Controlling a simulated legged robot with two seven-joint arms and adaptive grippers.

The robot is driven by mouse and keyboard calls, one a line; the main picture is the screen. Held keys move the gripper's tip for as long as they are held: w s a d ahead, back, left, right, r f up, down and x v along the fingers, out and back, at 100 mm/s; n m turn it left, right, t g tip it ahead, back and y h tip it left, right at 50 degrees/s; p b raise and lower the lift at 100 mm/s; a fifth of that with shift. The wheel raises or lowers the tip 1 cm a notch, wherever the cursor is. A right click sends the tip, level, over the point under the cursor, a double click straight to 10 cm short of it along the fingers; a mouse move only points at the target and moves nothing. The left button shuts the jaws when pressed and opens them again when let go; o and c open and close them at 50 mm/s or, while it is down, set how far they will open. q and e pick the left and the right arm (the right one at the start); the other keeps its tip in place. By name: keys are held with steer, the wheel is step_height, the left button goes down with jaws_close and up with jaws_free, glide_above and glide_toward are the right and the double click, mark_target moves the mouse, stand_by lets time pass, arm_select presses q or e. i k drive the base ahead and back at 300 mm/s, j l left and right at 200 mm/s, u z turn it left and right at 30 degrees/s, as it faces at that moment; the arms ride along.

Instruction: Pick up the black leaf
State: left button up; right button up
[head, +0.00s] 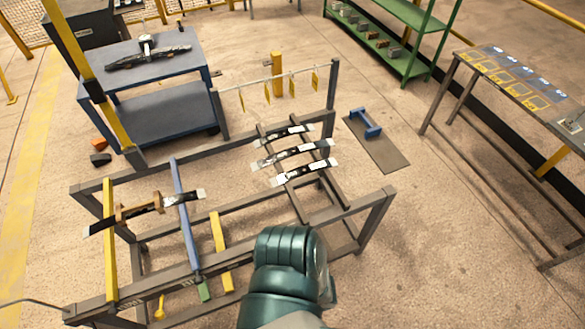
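A long dark leaf with a pale right end (183,198) lies across the left part of the grey rack (270,131), with a brown wooden piece (138,209) on it. Three more dark leaves with pale, worn patches lie side by side across bars on the rack's right part: a far one (284,136), a middle one (292,154) and a near one (305,172). Which of them is the black leaf I cannot tell. A rounded teal part of one of my arms rises at the bottom middle. Neither gripper shows.
A blue cart (155,75) at the back left carries a dark leaf assembly (148,54). A blue-handled item (366,122) lies on a dark mat (385,150) right of the rack. A green shelf (400,15) and a table with cards (520,85) stand right.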

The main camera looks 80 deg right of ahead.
mark_target(276, 182)
steer(key=z, duration=2.85)
